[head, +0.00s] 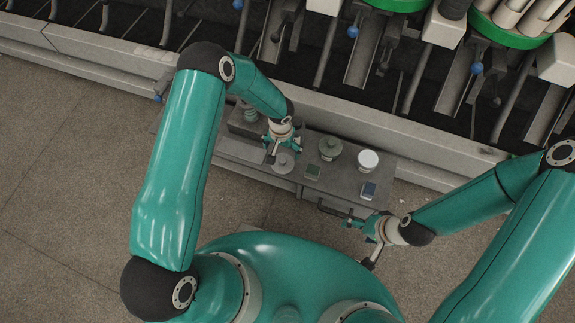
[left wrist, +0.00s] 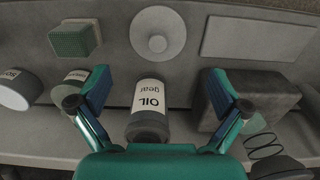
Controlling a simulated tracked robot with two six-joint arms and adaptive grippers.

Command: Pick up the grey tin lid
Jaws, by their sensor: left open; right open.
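The grey tin lid (head: 284,162), a flat round disc with a small raised knob, lies on the grey bench top. In the left wrist view the lid (left wrist: 157,40) is ahead of the fingertips, at the top middle. My left gripper (head: 274,147) is open just beside the lid, on its machine side. In the left wrist view its fingers (left wrist: 157,84) are spread, with a bottle labelled "OIL gear" (left wrist: 149,95) showing between them. I cannot tell whether they touch the bottle. My right gripper (head: 361,242) is open and empty off the bench's near edge.
A green-topped block (head: 313,172), a jar (head: 330,147), a white-topped tin (head: 368,159) and a blue-topped item (head: 368,190) stand to the right. A dark box (left wrist: 245,92) and a coil spring (left wrist: 263,146) are near the left gripper. A flat grey plate (left wrist: 258,37) lies beside the lid.

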